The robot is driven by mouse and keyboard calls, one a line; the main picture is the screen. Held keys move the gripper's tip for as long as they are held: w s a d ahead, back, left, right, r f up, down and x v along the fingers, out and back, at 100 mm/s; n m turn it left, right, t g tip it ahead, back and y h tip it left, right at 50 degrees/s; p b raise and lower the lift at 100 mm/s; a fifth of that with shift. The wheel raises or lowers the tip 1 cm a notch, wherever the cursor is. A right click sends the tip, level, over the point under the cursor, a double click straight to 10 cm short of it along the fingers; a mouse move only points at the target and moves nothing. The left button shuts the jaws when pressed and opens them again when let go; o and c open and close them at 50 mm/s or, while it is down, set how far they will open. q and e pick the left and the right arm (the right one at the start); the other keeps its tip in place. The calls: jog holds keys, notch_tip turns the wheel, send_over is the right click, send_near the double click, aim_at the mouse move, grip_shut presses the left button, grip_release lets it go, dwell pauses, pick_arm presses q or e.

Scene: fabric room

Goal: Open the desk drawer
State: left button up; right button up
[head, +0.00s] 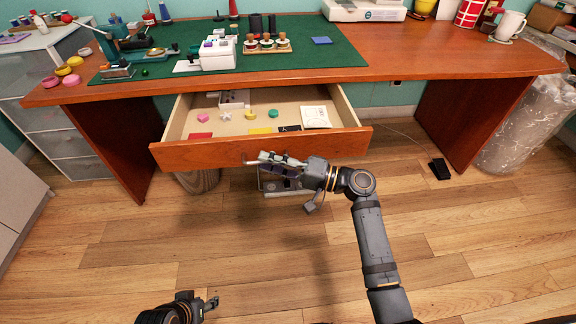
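The desk drawer (205,153) is pulled well out from under the wooden desk (420,65), and its inside shows. Its front panel has a handle (246,160) near the middle, mostly hidden by my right gripper. My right gripper (264,162) is at this handle, in front of the panel. The view does not show clearly whether its fingers are closed around the handle. My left gripper (212,303) is low in the picture, above the floor and away from the drawer. Its fingers are too small to tell open from shut.
The drawer holds several small items, including a white packet (316,117) and a pink piece (203,118). A green mat (335,58) with sewing things covers the desk's left part. A grey drawer cabinet (55,118) stands left. The wooden floor (450,235) in front is mostly clear.

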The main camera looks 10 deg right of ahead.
jog(key=v, duration=1)
jog(key=shift+s, duration=0.1)
